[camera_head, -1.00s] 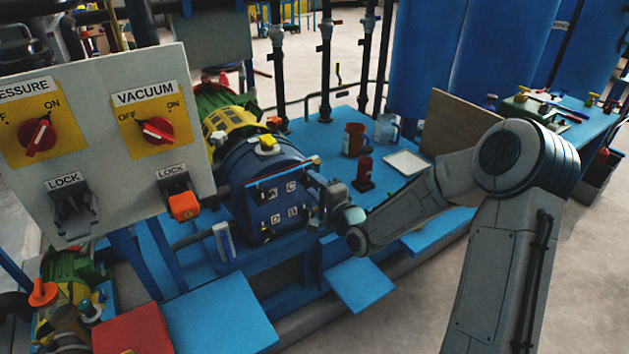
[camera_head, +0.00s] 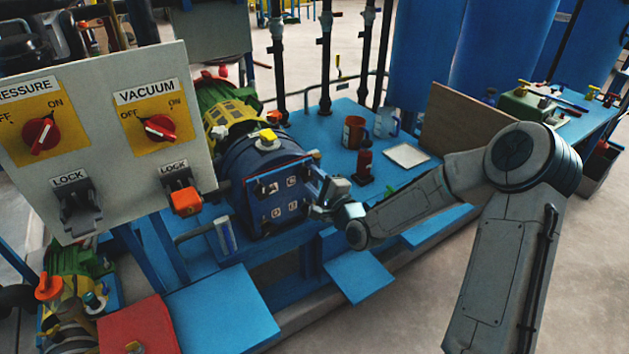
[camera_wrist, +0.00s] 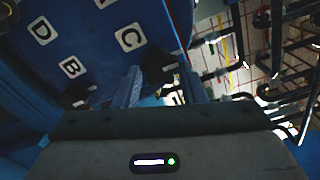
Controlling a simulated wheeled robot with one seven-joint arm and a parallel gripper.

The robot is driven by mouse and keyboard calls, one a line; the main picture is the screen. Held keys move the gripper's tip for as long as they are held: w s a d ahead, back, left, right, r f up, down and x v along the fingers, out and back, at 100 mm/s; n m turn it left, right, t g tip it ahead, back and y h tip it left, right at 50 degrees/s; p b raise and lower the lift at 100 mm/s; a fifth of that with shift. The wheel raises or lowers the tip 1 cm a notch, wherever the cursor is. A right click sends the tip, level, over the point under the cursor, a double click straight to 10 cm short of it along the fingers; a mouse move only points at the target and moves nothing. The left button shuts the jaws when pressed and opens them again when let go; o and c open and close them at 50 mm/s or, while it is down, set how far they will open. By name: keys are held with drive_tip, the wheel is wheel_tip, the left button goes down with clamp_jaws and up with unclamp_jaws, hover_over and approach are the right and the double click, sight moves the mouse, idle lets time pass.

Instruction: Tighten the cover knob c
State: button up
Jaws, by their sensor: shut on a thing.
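The blue autoclave (camera_head: 262,160) lies on its side, and its square cover (camera_head: 283,200) faces front with white letter labels. In the wrist view, the cover (camera_wrist: 85,30) fills the upper left, showing labels B, C (camera_wrist: 130,38) and D. A dark knob (camera_wrist: 158,66), which I take for cover knob c, sits beside label C at the cover's edge. My gripper (camera_wrist: 161,78) has one finger on each side of this knob and is shut on it. In the head view, my gripper (camera_head: 325,196) is at the cover's right edge; the knob's contact is too small to make out there.
A grey control panel (camera_head: 95,130) with red dials stands at the left. On the blue bench, a red bottle (camera_head: 364,166), mugs and a white tray (camera_head: 407,156) stand behind my forearm. A blue plate (camera_head: 360,276) juts out below my gripper.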

drive_tip(key=o, duration=1)
drive_tip(key=shift+p+v, duration=1.75)
drive_tip(key=shift+v, duration=5.2)
